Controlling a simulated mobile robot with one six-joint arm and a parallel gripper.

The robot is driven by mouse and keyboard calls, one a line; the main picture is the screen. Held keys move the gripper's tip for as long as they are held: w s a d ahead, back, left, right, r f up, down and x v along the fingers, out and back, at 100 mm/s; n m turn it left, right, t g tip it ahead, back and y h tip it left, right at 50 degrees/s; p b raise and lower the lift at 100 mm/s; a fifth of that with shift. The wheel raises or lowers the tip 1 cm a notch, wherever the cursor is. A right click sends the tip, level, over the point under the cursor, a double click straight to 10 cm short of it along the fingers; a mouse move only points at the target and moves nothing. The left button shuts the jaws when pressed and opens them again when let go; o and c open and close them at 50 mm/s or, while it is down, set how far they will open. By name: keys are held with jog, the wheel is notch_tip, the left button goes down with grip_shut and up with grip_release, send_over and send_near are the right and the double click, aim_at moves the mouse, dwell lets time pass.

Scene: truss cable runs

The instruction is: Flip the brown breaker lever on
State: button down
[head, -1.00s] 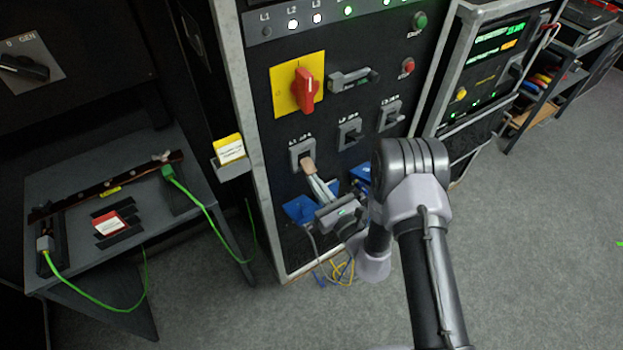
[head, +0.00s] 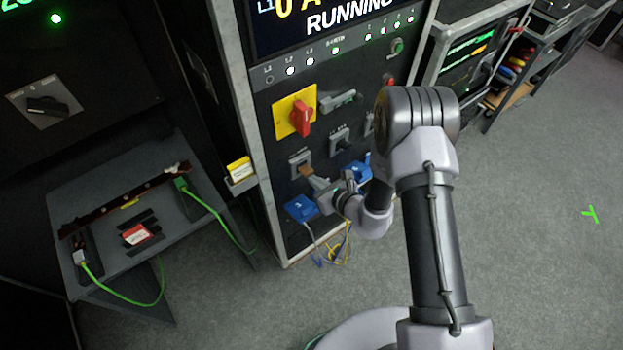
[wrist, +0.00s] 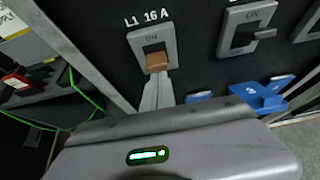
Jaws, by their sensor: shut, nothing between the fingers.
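The brown breaker lever (head: 306,171) sits in the grey plate labelled L1 16 A, low on the dark cabinet front. In the wrist view the lever (wrist: 156,62) juts from the lower part of the plate's slot, below the ON mark. My gripper (head: 313,182) is shut and empty. In the wrist view its fingertips (wrist: 157,80) are right below the lever's end; I cannot tell whether they touch it. The fingers hide the lower part of the plate (wrist: 148,36).
Grey-lever breakers (wrist: 245,28) stand to the right. Blue plugs (head: 300,208) with cables sit below. A red rotary switch (head: 301,117) on yellow is above. The L1 lamp (head: 269,80) is dark; the L2 lamp (head: 290,71) is lit. A card holder (head: 241,174) juts out left.

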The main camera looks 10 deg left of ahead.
jog(key=shift+w+r, duration=0.1)
jog(key=shift+r, duration=0.2)
jog(key=shift+r+p, duration=0.45)
jog(key=shift+r, duration=0.25)
jog(key=shift+w, duration=0.1)
